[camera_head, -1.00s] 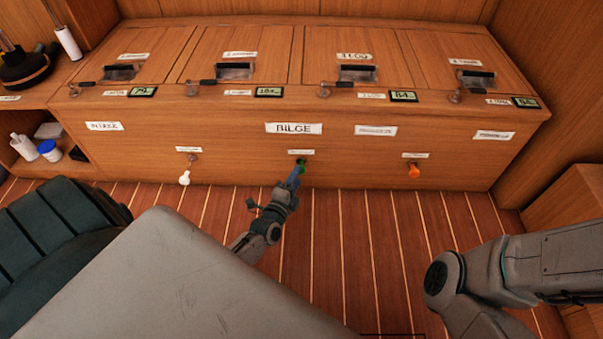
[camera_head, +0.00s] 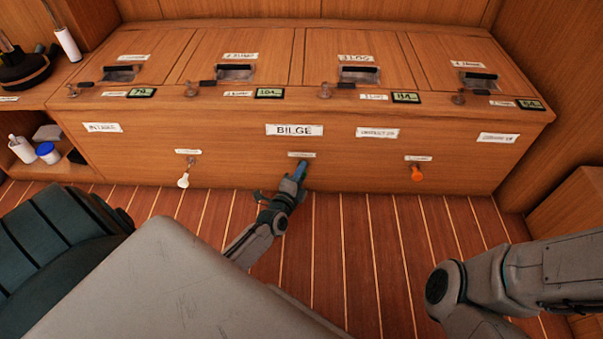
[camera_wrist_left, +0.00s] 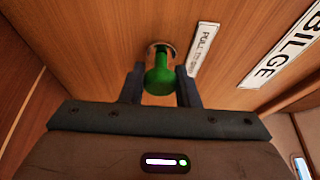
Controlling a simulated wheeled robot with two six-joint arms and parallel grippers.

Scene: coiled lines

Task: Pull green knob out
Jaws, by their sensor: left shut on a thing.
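The green knob (camera_wrist_left: 159,76) sticks out of a round metal collar on the wooden front panel (camera_head: 345,150), below the BILGE label. My left gripper (camera_wrist_left: 160,88) is shut on the green knob, with one dark finger on each side of it in the left wrist view. In the head view my left gripper (camera_head: 299,170) reaches the panel under a small white label and hides most of the knob. My right arm shows at the right of the head view, but its gripper is out of view.
A white knob (camera_head: 184,180) hangs to the left and an orange knob (camera_head: 416,173) to the right on the same panel. Latched hatches with small displays line the top. Bottles (camera_head: 48,152) stand in a shelf at left.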

